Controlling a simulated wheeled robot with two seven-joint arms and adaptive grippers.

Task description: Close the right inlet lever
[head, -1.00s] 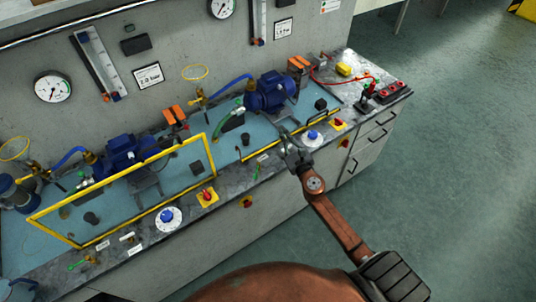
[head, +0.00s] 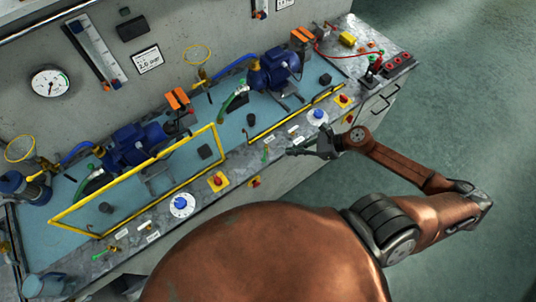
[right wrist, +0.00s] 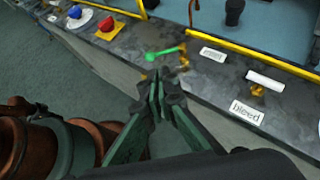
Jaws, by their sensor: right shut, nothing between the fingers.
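The right inlet lever is a small green handle on a brass valve at the bench's front edge. It shows in the head view (head: 265,155) and in the right wrist view (right wrist: 163,52), where the handle points left from the brass body. An inlet label (right wrist: 212,55) sits just right of it. My right gripper (head: 291,151) is shut and empty, just right of the lever in the head view. In the right wrist view its fingertips (right wrist: 156,80) are just below the green handle, seemingly apart from it. My left gripper is out of view.
A red knob on a yellow plate (head: 217,181) and a blue dial (head: 181,206) are nearby. Yellow rails (head: 290,113) border the pump bay behind.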

